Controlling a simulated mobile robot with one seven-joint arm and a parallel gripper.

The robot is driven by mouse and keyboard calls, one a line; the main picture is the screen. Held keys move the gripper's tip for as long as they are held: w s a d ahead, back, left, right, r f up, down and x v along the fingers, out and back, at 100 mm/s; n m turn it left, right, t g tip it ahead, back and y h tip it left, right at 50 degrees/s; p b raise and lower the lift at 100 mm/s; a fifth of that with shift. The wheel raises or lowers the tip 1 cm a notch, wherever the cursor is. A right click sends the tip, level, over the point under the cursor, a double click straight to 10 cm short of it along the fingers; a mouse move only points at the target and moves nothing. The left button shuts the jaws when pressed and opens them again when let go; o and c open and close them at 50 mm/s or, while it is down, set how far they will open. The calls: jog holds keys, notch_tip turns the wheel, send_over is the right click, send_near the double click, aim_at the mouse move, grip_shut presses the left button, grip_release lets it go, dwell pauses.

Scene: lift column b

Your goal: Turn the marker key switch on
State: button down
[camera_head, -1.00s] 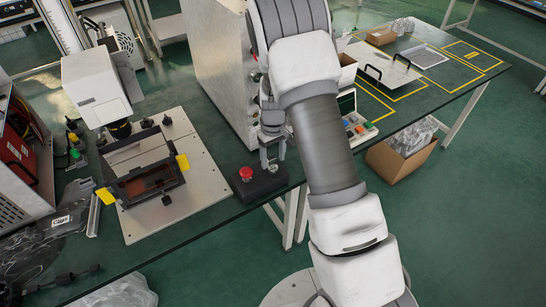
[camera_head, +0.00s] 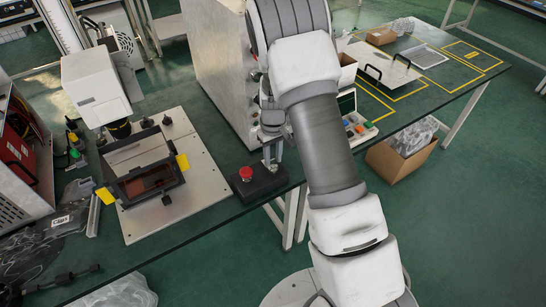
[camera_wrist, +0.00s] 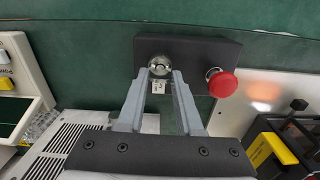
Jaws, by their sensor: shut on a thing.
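The dark control box (camera_head: 262,184) sits near the front edge of the green table and also shows in the wrist view (camera_wrist: 190,52). It carries a red mushroom button (camera_head: 246,174) and a round silver key switch (camera_wrist: 159,66). In the wrist view the red button (camera_wrist: 221,84) is right of the switch. My gripper (camera_head: 269,167) reaches down over the box. In the wrist view its fingertips (camera_wrist: 160,76) stand on either side of the key switch, shut on its key. The key's exact angle is hard to tell.
A marking machine with a white head (camera_head: 92,85) and metal plate (camera_head: 205,170) stands left of the box. A tall light cabinet (camera_head: 218,70) is close behind my arm. A small panel with coloured buttons (camera_head: 360,128) lies to the right.

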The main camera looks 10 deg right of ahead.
jog(key=m+b, duration=0.1)
jog(key=m, duration=1)
jog(key=shift+m, duration=0.3)
dwell(0.3)
jog(key=c, duration=0.6)
grip_release()
jog(key=shift+o, duration=0.2)
notch_tip(320, 180, up, 18)
jog(key=shift+f+p, duration=0.25)
jog(key=shift+p, duration=0.2)
